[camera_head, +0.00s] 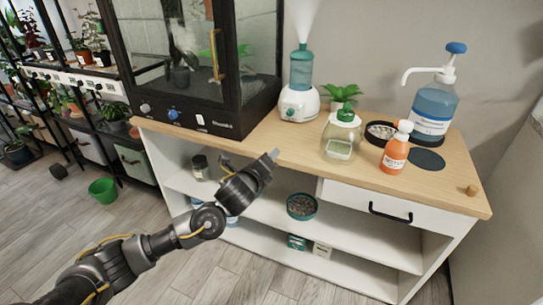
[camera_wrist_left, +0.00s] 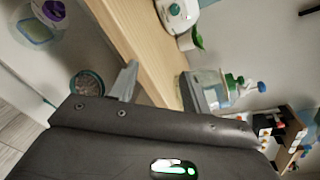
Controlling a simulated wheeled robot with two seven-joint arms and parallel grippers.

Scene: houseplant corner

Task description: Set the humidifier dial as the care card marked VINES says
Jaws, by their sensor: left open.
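The humidifier (camera_head: 299,88) stands on the wooden bench top near the back. It has a white base, a teal tank and cap, and mist rising. Its small green dial (camera_head: 290,112) faces front; the dial's setting is too small to read. The white base also shows at the top of the left wrist view (camera_wrist_left: 176,14), with the dial on it. My left gripper (camera_head: 250,160) is open and empty at the bench's front edge, apart from the humidifier. My right gripper is out of view. No card marked VINES can be read in these views.
A glass cabinet (camera_head: 200,60) with knobs stands left of the humidifier. Plant shelves with white labels (camera_head: 75,80) stand far left.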

